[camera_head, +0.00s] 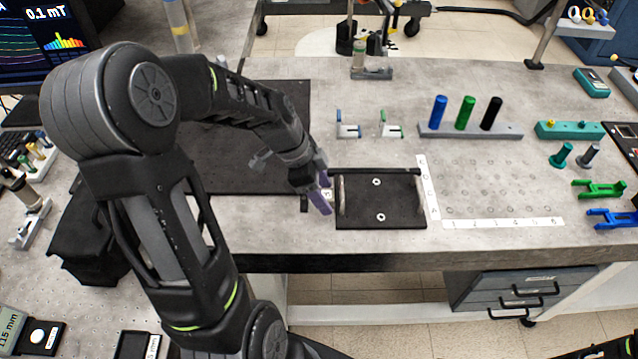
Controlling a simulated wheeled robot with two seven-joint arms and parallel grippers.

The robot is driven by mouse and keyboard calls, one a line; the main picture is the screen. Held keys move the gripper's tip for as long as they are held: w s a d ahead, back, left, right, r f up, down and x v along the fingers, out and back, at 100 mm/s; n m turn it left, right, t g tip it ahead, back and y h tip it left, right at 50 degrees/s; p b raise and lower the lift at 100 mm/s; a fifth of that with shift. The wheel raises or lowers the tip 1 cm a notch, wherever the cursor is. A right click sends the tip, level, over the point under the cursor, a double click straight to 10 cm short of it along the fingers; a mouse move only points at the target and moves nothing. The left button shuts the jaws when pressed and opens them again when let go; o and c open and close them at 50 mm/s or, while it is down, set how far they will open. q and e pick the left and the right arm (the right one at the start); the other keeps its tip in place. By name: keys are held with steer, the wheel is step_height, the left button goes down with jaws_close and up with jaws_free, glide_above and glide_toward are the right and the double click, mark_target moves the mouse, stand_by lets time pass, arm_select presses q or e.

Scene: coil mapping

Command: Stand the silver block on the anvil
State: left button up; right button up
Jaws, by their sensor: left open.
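My left gripper (322,191) has purple fingertips and is open. It is low over the table, at the left edge of a black plate (400,213) with raised side bars. A small pale patch with a dark mark (327,194) shows between the fingertips; I cannot tell if it belongs to a block or a label. A small dark piece (304,203) is just left of the fingers. I cannot clearly make out the silver block or the anvil; the gripper and arm may hide them. My right gripper is not in view.
A letter strip (428,187) and a number strip (502,223) border a grid of holes. Blue, green and black cylinders stand in a grey rack (470,130) behind. Small clamps (348,130) stand behind the plate. A dark mat (290,95) lies behind my left arm.

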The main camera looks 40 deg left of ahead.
arm_select(q)
steer(key=v, duration=1.2)
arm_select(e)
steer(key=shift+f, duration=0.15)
arm_select(q)
steer(key=shift+o, duration=0.4)
